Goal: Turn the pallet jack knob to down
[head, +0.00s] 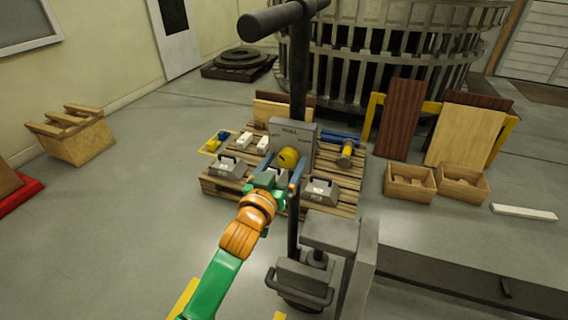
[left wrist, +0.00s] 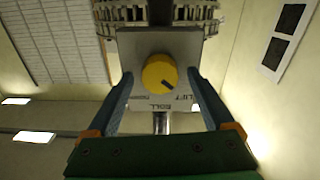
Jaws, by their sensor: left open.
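A yellow round knob (head: 287,158) sits on the face of a grey control box (head: 304,133) on the pallet jack's dark column (head: 298,75). The left wrist view shows the knob (left wrist: 160,75) upside down, with a dark mark toward its lower right, near the LIFT label. ROLL is printed below it there, and a blurred label is at left. My left gripper (head: 278,178) is open, its blue fingers apart and pointing at the box. In the left wrist view its fingertips (left wrist: 158,74) flank the knob with gaps on both sides; contact is not visible. My right gripper is out of view.
A wooden pallet (head: 220,187) behind the gripper carries grey weights (head: 320,191) and small blocks. The jack's T-handle (head: 285,18) rises above the box. Open wooden crates (head: 410,186) stand at right.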

